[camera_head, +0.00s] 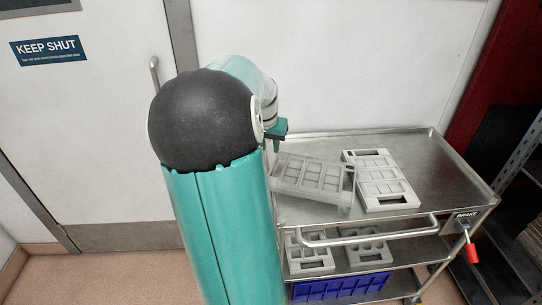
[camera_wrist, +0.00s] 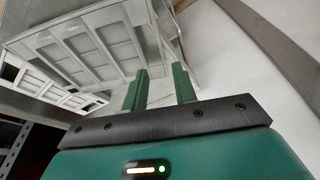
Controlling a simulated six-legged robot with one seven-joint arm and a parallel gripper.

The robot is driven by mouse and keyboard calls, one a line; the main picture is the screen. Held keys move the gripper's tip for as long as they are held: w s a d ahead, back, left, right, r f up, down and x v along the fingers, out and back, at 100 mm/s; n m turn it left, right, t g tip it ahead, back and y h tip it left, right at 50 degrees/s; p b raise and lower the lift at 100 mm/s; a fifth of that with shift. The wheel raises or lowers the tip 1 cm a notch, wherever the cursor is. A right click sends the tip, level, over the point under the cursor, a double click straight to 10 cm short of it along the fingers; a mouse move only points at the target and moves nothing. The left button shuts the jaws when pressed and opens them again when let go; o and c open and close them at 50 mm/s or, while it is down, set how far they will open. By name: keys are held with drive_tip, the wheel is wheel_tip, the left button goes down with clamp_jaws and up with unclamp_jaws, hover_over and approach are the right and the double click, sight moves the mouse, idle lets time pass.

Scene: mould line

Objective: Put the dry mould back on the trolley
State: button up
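A pale grey mould (camera_head: 313,175) with rectangular openings is tilted above the left part of the trolley's top shelf (camera_head: 432,165).
A second grey mould (camera_head: 381,181) lies flat on the top shelf, close to the right. More moulds (camera_head: 310,258) and a blue crate (camera_head: 343,286) sit below. The trolley handle (camera_head: 370,237) runs along the front. The shelf's far right is clear. A door (camera_head: 90,120) stands left.

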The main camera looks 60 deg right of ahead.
drive_tip(key=w+a+r+n+t+y, duration=0.1)
drive_tip(key=w+a+r+n, duration=0.2)
drive_tip(key=a, duration=0.6)
drive_tip(key=w+a+r+n+t, duration=0.15)
drive_tip(key=w+a, duration=0.25)
drive_tip(key=a, duration=0.5)
drive_tip(key=w+a+r+n+t+y, duration=0.1)
drive_tip(key=w+a+r+n, duration=0.25)
drive_tip(key=a, duration=0.55)
drive_tip(key=s+a+n+t, duration=0.1)
drive_tip(key=s+a+n, duration=0.2)
drive_tip(key=a, duration=0.8)
drive_tip(key=s+a+n+t+y, duration=0.1)
drive_tip(key=s+a+n, duration=0.3)
drive_tip(key=a, duration=0.7)
drive_tip(key=shift+a+f+n, duration=0.15)
drive_tip(key=shift+f+n, duration=0.05)
drive_tip(key=shift+n, duration=0.5)
